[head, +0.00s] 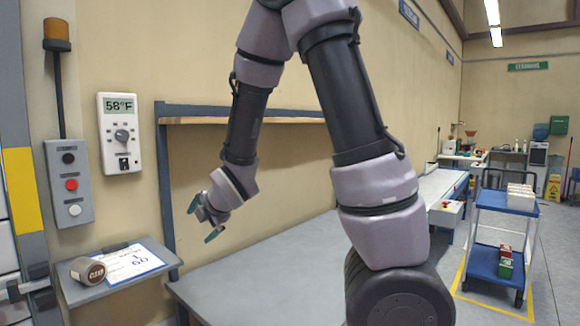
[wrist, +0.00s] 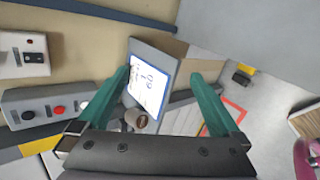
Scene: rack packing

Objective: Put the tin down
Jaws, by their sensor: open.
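A brown tin (head: 88,270) with a pale label lies on its side on a small grey wall shelf (head: 90,296) at the left. In the wrist view the tin (wrist: 137,118) shows between my fingers but farther off, beside a white printed card (wrist: 148,85). My gripper (head: 203,219) is open and empty, with teal fingers spread. It hangs in the air to the right of the shelf and higher than the tin. The gripper's fingers also frame the lower middle of the wrist view (wrist: 160,76).
A long grey worktop (head: 260,270) runs below my gripper and looks bare where visible. A control box with buttons (head: 70,185) and a temperature panel (head: 120,133) are on the wall. A blue cart (head: 495,203) with boxes stands at the right.

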